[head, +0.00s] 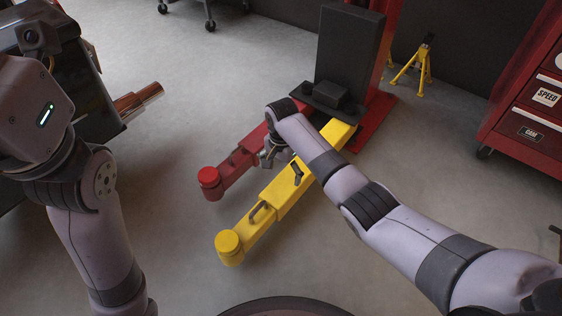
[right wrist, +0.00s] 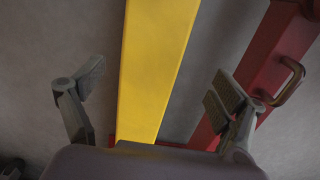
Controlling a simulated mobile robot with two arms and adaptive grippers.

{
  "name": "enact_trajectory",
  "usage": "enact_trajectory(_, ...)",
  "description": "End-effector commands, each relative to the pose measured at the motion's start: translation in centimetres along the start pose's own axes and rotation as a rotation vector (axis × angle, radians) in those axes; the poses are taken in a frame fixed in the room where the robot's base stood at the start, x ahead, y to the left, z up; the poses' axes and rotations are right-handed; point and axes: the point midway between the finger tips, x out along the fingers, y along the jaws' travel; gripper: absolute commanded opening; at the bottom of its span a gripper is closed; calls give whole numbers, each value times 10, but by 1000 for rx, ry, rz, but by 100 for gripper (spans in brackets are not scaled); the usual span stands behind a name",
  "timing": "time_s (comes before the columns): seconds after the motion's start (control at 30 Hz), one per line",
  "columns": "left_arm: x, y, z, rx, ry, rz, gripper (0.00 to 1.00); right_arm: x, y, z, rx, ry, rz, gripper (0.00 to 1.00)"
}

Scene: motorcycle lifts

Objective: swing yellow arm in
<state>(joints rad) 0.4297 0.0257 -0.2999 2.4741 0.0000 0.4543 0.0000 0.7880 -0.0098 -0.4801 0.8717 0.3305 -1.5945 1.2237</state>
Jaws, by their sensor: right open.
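The yellow arm (head: 283,190) reaches from the foot of the red lift column toward the lower left in the head view, ending in a round yellow pad (head: 229,242). It carries a handle (head: 258,211) near its outer part. My right gripper (head: 272,150) is over the gap between the yellow arm and the red arm (head: 238,160), partly hidden by my wrist. In the right wrist view the yellow arm (right wrist: 155,65) runs between the two spread, empty fingers (right wrist: 153,88); I cannot tell the height gap. My left gripper does not show.
The red arm, ending in a round red pad (head: 208,177), lies beside the yellow one. The dark lift column (head: 350,50) stands behind. A yellow stand (head: 412,70) and red tool cabinet (head: 525,110) are at right.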

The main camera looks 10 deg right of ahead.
Motion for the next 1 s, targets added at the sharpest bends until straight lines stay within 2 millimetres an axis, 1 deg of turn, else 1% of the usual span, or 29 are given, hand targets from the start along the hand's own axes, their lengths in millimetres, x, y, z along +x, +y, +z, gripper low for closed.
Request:
enact_trajectory(0.03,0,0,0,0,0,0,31,-10,-1,0,0,1,-3,90)
enact_trajectory(0.1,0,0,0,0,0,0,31,-21,-1,0,0,2,-3,90)
enact_trajectory(0.2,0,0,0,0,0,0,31,-33,-1,0,0,1,-3,90)
enact_trajectory(0.3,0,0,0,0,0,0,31,-39,-1,0,1,1,-2,90)
enact_trajectory(0.43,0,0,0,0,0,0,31,-42,-1,0,0,0,-2,90)
enact_trajectory(0.87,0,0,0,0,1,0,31,-41,-2,0,-1,0,-3,90)
enact_trajectory(0.93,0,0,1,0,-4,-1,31,-41,-4,1,-10,6,-20,90)
enact_trajectory(1.0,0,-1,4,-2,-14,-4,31,-41,-11,2,-38,23,-73,90)
